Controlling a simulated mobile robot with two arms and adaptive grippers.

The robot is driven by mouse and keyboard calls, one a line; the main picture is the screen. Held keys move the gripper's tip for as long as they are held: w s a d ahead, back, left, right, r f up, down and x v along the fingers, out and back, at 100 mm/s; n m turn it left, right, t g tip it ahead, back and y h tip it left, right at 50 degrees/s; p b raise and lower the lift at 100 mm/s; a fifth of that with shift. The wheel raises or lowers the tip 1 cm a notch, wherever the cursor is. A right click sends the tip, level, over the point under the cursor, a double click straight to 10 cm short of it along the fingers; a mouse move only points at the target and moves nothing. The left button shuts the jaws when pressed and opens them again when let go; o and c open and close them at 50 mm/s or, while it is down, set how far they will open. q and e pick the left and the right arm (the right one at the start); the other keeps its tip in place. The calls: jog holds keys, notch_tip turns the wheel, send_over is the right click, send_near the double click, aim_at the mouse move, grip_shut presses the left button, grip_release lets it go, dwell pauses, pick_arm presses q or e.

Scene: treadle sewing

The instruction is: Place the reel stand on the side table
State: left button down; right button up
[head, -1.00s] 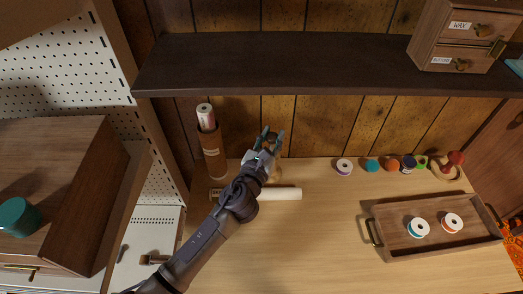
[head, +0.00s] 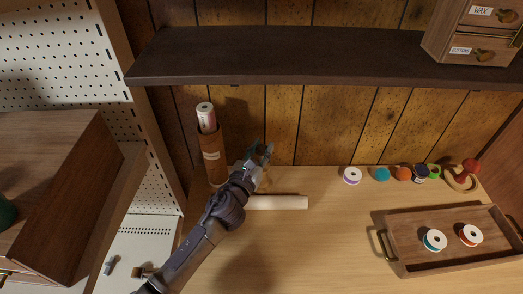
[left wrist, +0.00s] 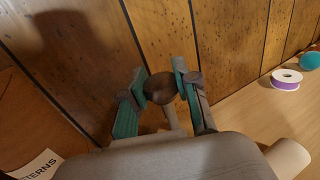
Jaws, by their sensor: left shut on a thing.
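My left gripper (head: 262,152) is over the back left of the wooden worktop (head: 330,230), close to the panelled wall. It is shut on a dark round wooden knob, which I take to be the top of the reel stand (left wrist: 160,90). In the left wrist view the knob sits between the green-padded fingers (left wrist: 160,84), with a pale part below it. Most of the stand is hidden by the gripper; I cannot tell whether its base touches the worktop. No separate side table is clear to me. My right gripper is out of view.
A brown pattern tube (head: 212,155) stands left of the gripper and a pale roll (head: 280,202) lies in front. A dark shelf (head: 300,58) hangs above. Spools, including a purple one (head: 352,175), line the back right. A tray (head: 395,258) holds two spools.

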pick_arm(q)
jog(key=shift+f, duration=0.15)
jog(key=c, duration=0.8)
grip_release()
jog(key=shift+c, duration=0.2)
jog(key=shift+r, duration=0.2)
jog(key=v, duration=1.2)
jog(key=shift+b, duration=0.35)
